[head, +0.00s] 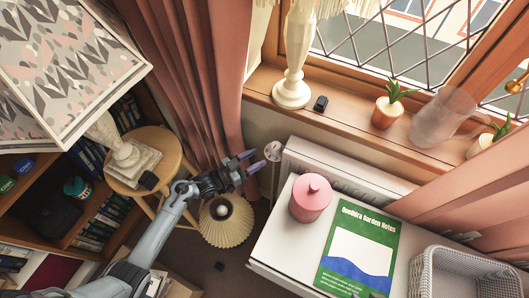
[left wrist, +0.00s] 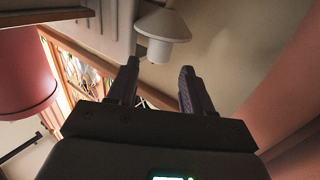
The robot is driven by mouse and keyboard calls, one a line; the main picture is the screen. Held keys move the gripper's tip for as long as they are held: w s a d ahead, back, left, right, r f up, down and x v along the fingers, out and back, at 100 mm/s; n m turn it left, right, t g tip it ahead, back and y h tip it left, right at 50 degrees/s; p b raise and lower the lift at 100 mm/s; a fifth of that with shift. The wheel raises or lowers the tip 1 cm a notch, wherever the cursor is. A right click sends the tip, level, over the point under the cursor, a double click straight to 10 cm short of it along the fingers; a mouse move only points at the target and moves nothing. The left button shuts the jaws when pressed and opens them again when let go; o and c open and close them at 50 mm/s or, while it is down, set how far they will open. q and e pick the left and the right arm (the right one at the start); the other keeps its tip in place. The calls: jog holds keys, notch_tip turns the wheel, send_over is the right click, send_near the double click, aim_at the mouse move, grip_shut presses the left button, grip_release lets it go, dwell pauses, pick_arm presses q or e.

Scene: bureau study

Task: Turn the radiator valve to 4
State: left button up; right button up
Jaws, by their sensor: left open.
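The radiator valve (head: 272,150) is a pale round knob at the left end of the white radiator (head: 345,176), below the window sill. It also shows in the left wrist view (left wrist: 163,30) as a white flared knob just beyond the fingertips. Its number markings cannot be read. My left gripper (head: 254,161) reaches in from the left, with its two dark fingers pointing at the valve. In the left wrist view my left gripper (left wrist: 159,68) is open, with nothing between the fingers. The valve appears apart from the fingers.
A white table (head: 268,248) stands in front of the radiator, carrying a pink lidded jar (head: 311,198), a green book (head: 357,250) and a basket (head: 463,277). A pleated lampshade (head: 227,220) lies below my left gripper. A pink curtain (head: 195,65) hangs behind it.

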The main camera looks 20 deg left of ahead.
pick_arm(q)
jog(key=shift+v, duration=2.1)
pick_arm(e)
jog(key=shift+r, duration=0.1)
jog(key=shift+a, duration=0.1)
